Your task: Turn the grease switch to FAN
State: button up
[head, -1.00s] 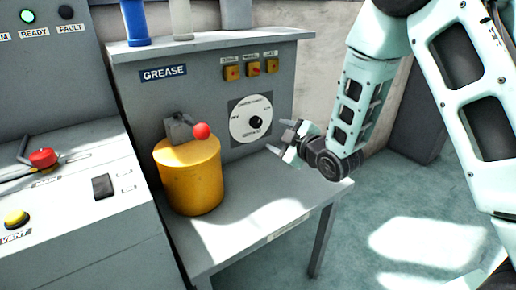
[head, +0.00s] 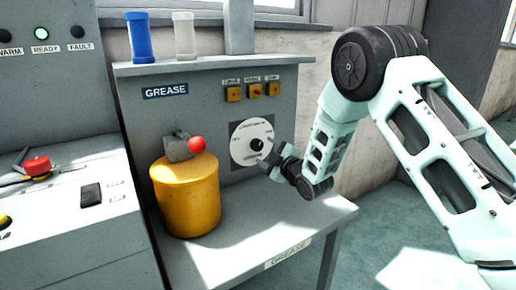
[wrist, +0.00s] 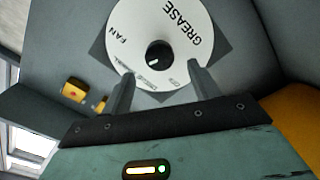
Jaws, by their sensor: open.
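The grease switch is a black round knob (head: 256,144) at the middle of a white dial disc (head: 240,152) on the grey panel under the GREASE sign. In the wrist view the knob (wrist: 158,55) stands beyond my fingers, with a small white mark on it. The printed words FAN and GREASE show on the disc (wrist: 130,25), FAN at left and GREASE at upper right. My gripper (head: 272,158) is at the lower right of the disc. In the wrist view its two fingers (wrist: 160,85) are apart with nothing between them, short of the knob.
A yellow drum (head: 188,198) with a red-balled lever (head: 196,144) stands on the bench left of the dial. Small orange switches (head: 253,90) sit above the dial. A control console (head: 75,190) is at left. The bench front (head: 300,225) is clear.

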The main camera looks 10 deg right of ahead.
aim_at(258, 146)
jog(key=x, duration=0.6)
jog(key=shift+c, duration=0.3)
jog(key=c, duration=0.9)
